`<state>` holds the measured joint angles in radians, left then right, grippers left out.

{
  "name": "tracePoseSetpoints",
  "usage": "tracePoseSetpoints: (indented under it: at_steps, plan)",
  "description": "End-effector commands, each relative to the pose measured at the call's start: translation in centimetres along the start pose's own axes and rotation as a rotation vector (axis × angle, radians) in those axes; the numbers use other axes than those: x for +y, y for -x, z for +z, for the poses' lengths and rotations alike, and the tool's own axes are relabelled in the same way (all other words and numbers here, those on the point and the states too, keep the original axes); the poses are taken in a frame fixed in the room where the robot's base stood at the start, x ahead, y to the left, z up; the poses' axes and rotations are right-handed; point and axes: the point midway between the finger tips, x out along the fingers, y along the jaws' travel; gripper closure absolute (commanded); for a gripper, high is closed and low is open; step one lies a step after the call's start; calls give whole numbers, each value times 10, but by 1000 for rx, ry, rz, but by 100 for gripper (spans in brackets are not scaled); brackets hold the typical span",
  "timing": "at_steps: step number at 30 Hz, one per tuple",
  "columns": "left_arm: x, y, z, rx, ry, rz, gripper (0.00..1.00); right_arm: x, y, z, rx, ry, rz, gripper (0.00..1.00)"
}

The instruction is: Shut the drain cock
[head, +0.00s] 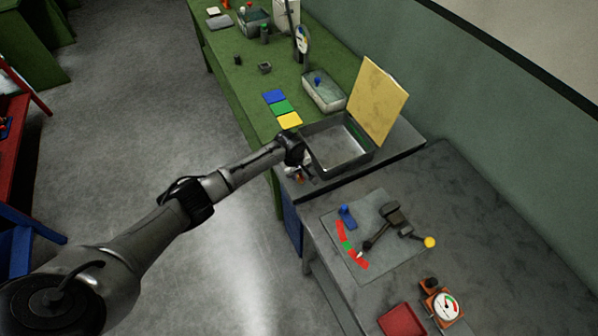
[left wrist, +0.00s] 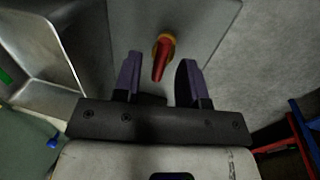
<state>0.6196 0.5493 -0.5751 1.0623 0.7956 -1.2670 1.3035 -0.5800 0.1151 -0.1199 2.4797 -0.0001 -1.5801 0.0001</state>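The drain cock (left wrist: 161,60) shows in the left wrist view as a red lever on a round yellow base, on a flat grey surface. The lever hangs down and slightly left in that picture. My left gripper (left wrist: 160,77) is open, with one dark finger on each side of the lever and gaps on both sides. I cannot tell how far the fingertips are from the cock. In the head view my left gripper (head: 297,171) is beside the grey open box, and mostly hides the cock. My right gripper is in neither view.
The grey metal box (head: 366,157) has its yellow lid (head: 377,100) raised. Nearby are coloured cards (head: 281,108) and a clear tray (head: 323,93) on the green bench. A lever plate (head: 347,222), red tray (head: 402,321) and gauge (head: 445,306) occupy the grey bench.

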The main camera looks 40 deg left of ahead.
Motion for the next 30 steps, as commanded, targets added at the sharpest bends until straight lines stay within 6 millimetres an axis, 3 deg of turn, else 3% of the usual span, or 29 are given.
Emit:
tracePoseSetpoints:
  at_steps: [6, 18, 30]
  plan:
    - [0, 0, 0, 0, 0, 0, 64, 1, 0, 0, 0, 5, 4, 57]
    - [0, 0, 0, 0, 0, 0, 100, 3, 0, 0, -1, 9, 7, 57]
    - [0, 1, -1, -11, -49, -1, 100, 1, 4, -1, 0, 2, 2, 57]
